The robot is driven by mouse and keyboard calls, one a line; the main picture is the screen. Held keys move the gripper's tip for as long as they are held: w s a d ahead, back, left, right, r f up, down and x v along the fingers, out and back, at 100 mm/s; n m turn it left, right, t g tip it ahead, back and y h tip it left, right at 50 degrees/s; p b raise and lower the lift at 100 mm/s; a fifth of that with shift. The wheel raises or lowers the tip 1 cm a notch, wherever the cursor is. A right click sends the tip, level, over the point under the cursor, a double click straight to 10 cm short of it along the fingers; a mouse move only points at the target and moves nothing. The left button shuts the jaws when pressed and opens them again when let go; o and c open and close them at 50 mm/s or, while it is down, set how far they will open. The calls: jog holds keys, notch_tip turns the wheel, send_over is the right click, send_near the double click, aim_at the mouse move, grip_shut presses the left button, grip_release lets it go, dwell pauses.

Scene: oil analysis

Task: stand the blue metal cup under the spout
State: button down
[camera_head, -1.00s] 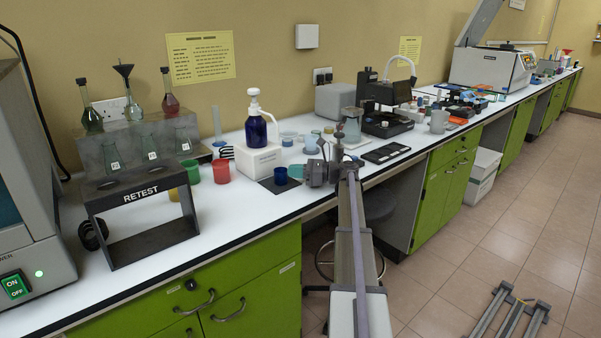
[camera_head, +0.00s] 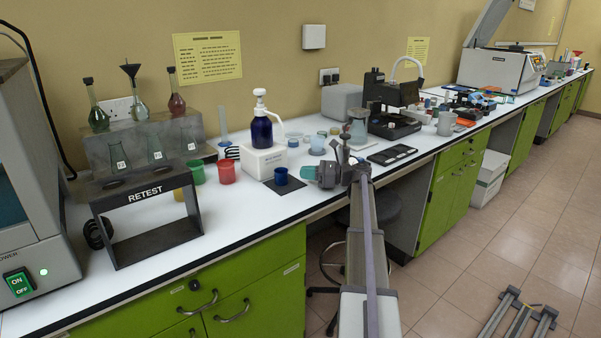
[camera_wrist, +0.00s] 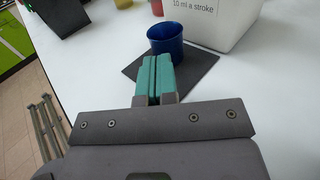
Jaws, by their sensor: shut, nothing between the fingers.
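The blue metal cup (camera_head: 281,176) stands upright on a dark mat (camera_head: 285,187) in front of the white pump stand. In the head view it is below the spout (camera_head: 278,126) of the dark blue pump bottle (camera_head: 262,131); exact alignment in depth cannot be told. The cup (camera_wrist: 165,37) also shows in the wrist view, just beyond my fingertips. My gripper (camera_head: 309,172) is to the right of the cup, with a small gap in the head view. Its teal fingers (camera_wrist: 155,77) are shut together and empty, partly covering the mat.
The white stand (camera_head: 264,160) is close behind the cup. A red cup (camera_head: 226,171), a green cup (camera_head: 195,172) and the RETEST rack (camera_head: 147,227) stand to the left. A dark flat tray (camera_head: 391,155) lies right of my gripper. The counter's front edge is near.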

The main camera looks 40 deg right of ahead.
jog(key=v, duration=2)
jog(key=c, duration=1.8)
grip_release()
jog(key=shift+s+d+r, duration=0.1)
jog(key=shift+r, duration=0.05)
